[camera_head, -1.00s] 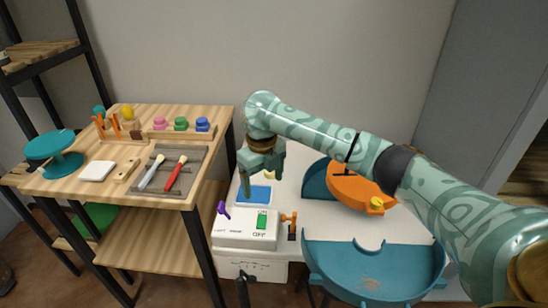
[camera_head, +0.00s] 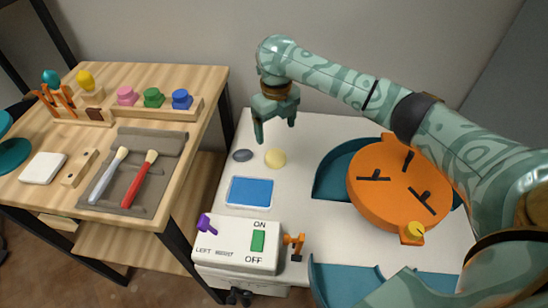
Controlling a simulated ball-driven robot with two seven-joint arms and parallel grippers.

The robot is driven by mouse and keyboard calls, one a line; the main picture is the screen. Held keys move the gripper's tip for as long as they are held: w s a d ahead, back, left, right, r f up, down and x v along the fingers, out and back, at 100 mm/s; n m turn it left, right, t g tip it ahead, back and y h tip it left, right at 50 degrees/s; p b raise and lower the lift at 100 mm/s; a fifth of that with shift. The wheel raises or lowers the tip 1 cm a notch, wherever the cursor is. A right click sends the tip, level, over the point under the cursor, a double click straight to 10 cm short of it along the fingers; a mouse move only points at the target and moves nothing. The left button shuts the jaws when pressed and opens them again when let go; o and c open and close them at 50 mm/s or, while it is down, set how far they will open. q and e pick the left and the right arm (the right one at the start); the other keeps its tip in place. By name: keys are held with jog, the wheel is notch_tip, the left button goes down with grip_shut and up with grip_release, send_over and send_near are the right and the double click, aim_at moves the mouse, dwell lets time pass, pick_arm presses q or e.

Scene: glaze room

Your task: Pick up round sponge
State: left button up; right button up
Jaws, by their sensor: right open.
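A round, pale yellow sponge (camera_head: 275,158) lies on the white table, behind the blue pad. My right gripper (camera_head: 276,131) points down just above and behind it in the picture. Its two fingers are spread apart with nothing between them, and the sponge shows uncovered below them. I cannot tell the exact height of the fingertips over the table. My left gripper does not show.
A dark oval piece (camera_head: 242,155) lies left of the sponge, and a blue pad (camera_head: 250,192) in front. An orange wheel (camera_head: 390,195) in a teal basin is right. A white switch box (camera_head: 238,243) is nearer. A wooden bench (camera_head: 190,85) stands left.

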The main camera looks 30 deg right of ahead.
jog(key=b, duration=0.2)
send_over(275, 155)
jog(key=f, duration=0.4)
jog(key=shift+w+d+f, duration=0.2)
jog(key=shift+d+f, duration=0.05)
jog(key=shift+f, duration=0.15)
jog(key=shift+s+f, duration=0.1)
jog(key=shift+f, duration=0.5)
notch_tip(275, 155, down, 3)
jog(key=b, duration=0.2)
jog(key=shift+s+a+b, duration=0.1)
jog(key=shift+b, duration=0.2)
notch_tip(275, 155, down, 2)
jog(key=shift+f+b, duration=0.1)
jog(key=shift+b, duration=0.55)
jog(key=shift+r, duration=0.35)
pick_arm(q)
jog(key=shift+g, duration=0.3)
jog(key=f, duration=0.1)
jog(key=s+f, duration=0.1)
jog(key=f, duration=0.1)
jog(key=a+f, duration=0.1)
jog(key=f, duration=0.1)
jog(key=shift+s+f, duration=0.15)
pick_arm(e)
jog(key=c, duration=1.1)
